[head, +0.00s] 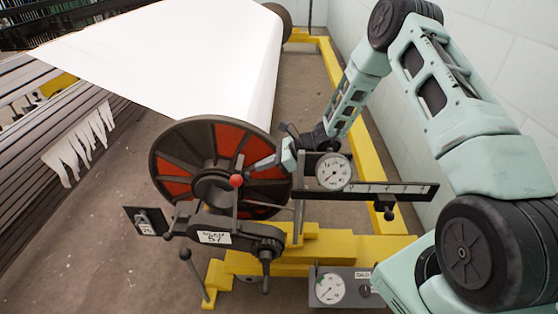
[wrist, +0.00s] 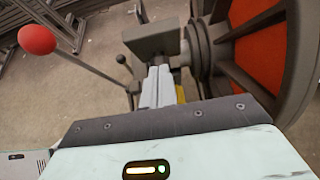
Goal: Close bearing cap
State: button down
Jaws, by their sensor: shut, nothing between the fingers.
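The large beam wheel (head: 177,163), with red panels and dark spokes, stands upright at the end of the white roll. A dark bearing arm (head: 205,223) with a white label lies in front of its hub. A lever with a red ball (head: 236,181) rises there; the ball also shows at upper left in the wrist view (wrist: 37,39). My gripper (head: 256,166) is shut and empty, in front of the wheel, close to the ball in the head view. In the wrist view its fingers (wrist: 158,82) reach toward a dark block (wrist: 150,40) beside the hub; contact cannot be told.
A round dial gauge (head: 334,171) and a ruled bar (head: 390,190) stand right of the wheel. A yellow frame (head: 270,262) lies below, with a second gauge (head: 329,288). A pale wall (head: 525,90) bounds the right side. Open floor (head: 110,240) shows at left.

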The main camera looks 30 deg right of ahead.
jog(key=shift+w+a+r, duration=0.3)
jog(key=shift+w+a, duration=0.1)
jog(key=shift+a, duration=0.25)
jog(key=shift+w+a+r, duration=0.3)
jog(key=shift+w+a, duration=0.05)
jog(key=shift+a, duration=0.3)
jog(key=shift+a, duration=0.1)
